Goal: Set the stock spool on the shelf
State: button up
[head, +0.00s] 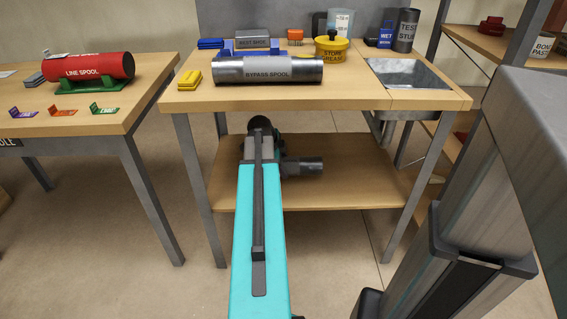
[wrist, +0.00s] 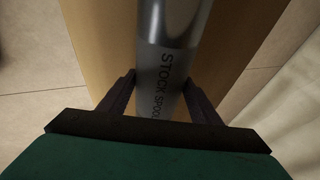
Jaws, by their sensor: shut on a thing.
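The stock spool (wrist: 162,62) is a grey metal cylinder with dark lettering on a lighter band, seen in the wrist view. My gripper (wrist: 161,80) is shut on it, one dark finger on each side of the labelled band. The spool runs away from me over a wooden board; I cannot tell whether it touches the board. In the head view my arm reaches to the wooden lower shelf (head: 350,185) under the middle table.
The table top (head: 350,98) above the shelf carries the bypass spool (head: 268,70), a yellow grease pot (head: 331,48) and a metal basin (head: 408,74). Table legs (head: 201,190) flank the shelf. A red line spool (head: 88,68) lies on the left table. The shelf's right part looks clear.

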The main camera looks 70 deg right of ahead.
jog(key=shift+f+b, duration=1.15)
jog(key=shift+f, duration=1.4)
jog(key=shift+f, duration=0.25)
jog(key=o, duration=1.2)
jog(key=o, duration=0.6)
jog(key=shift+f, duration=0.1)
jog(key=shift+a, duration=0.1)
jog(key=shift+p+v, duration=1.95)
jog(key=shift+v, duration=1.55)
